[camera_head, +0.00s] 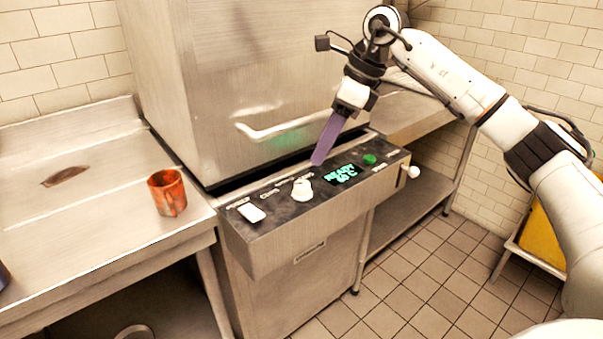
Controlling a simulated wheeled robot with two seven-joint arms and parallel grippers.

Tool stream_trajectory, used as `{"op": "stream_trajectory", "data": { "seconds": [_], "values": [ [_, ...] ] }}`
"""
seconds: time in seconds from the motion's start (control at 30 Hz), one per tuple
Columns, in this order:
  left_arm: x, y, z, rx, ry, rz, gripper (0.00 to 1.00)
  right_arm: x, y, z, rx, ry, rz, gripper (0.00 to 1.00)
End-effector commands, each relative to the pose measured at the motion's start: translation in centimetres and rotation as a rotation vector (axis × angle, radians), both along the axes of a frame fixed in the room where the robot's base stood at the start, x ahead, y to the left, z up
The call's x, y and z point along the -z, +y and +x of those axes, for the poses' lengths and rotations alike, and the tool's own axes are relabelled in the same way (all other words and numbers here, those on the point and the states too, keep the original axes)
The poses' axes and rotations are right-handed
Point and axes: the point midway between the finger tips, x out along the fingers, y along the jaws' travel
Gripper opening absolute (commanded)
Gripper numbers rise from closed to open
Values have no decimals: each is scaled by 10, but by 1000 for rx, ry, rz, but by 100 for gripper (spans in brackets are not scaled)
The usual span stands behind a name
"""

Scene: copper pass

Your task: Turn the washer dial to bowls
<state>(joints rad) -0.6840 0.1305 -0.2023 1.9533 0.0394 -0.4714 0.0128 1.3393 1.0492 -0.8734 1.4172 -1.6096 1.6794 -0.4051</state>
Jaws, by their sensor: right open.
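The washer's control panel (312,205) is dark and slopes along the front of the machine. A white dial (302,189) stands on it, left of a display (342,174) that reads READY and 60 C in green. The labels around the dial are too small to read surely. My right gripper (318,162) comes down from the upper right, with its purple fingers just above and behind the dial. It is open, and I see nothing between its fingers. A gap seems to lie between the fingertips and the dial. My left gripper is not in view.
A white switch (251,212) and a green button (369,159) flank the dial and display. The washer's hood (250,70) with a long handle (290,126) rises behind the panel. An orange cup (167,193) stands on the steel counter (75,235) at left.

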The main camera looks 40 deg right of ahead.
Motion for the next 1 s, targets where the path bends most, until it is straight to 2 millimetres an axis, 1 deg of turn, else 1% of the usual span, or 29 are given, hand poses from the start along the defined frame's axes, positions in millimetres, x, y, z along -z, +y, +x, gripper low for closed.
{"op": "stream_trajectory", "data": {
  "seconds": [0.13, 0.4, 0.6, 0.8, 1.0],
  "values": [
    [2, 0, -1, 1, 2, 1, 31, 14, 3, 4, 0, 3, -4, 47],
    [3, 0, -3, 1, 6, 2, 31, 61, 17, 18, -2, 4, -2, 47],
    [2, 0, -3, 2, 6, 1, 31, 85, 24, 26, -1, 2, -1, 47],
    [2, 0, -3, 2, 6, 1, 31, 93, 26, 29, -2, -1, -1, 47],
    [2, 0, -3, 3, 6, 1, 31, 93, 26, 29, -1, 0, 0, 47]
  ]
}}
